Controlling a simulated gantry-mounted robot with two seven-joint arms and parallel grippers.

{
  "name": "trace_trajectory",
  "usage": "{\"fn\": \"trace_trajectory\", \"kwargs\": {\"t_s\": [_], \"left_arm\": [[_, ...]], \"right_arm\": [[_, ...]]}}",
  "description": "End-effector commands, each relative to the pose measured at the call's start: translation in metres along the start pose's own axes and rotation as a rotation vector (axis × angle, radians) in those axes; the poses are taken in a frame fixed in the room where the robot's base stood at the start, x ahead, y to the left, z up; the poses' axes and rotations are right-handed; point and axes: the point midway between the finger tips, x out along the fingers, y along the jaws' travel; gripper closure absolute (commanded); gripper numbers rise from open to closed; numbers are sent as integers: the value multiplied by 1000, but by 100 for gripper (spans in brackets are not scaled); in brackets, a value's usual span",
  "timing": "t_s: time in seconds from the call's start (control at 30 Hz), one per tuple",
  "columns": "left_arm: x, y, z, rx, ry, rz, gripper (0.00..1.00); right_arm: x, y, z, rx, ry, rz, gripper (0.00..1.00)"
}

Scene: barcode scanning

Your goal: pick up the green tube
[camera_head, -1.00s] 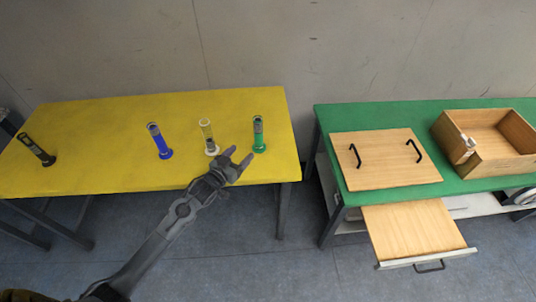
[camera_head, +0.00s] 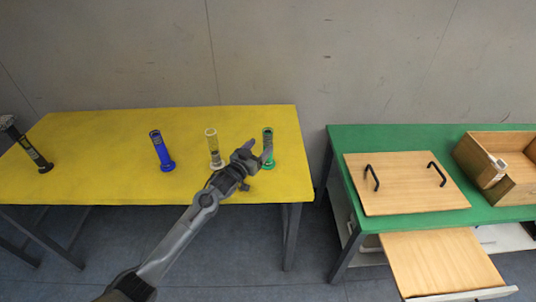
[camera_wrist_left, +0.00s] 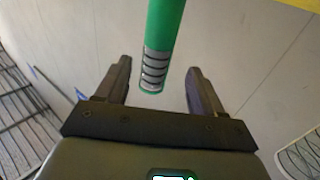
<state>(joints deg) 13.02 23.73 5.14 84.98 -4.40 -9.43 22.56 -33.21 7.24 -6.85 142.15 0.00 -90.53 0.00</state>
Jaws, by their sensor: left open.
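The green tube (camera_head: 268,134) stands upright on its base near the right end of the yellow table (camera_head: 90,150). My left gripper (camera_head: 258,151) is open at the tube, and its fingers hide part of the tube's middle in the head view. In the left wrist view the green tube (camera_wrist_left: 164,32) comes down from the top, with a dark-striped end between the two spread fingers of the gripper (camera_wrist_left: 159,66). I see a gap on both sides of it. My right gripper is in neither view.
A blue tube (camera_head: 161,150) and a black scanner-like tube (camera_head: 35,154) stand further left. A green table (camera_head: 335,145) to the right holds a wooden lid (camera_head: 405,190) and an open box (camera_head: 520,140).

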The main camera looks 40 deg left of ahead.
Motion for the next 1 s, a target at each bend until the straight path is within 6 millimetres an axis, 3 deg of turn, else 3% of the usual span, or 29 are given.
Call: {"fn": "trace_trajectory", "kwargs": {"t_s": [0.17, 0.53, 0.9, 1.0], "left_arm": [[8, 1, 0, 0, 1, 1, 32], [48, 5, -4, 0, 0, 1, 32], [54, 5, -4, 1, -1, 1, 32], [54, 5, -4, 1, 0, 1, 47]], "right_arm": [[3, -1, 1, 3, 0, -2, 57], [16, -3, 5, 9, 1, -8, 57], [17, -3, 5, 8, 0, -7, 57], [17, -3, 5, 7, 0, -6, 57]]}}
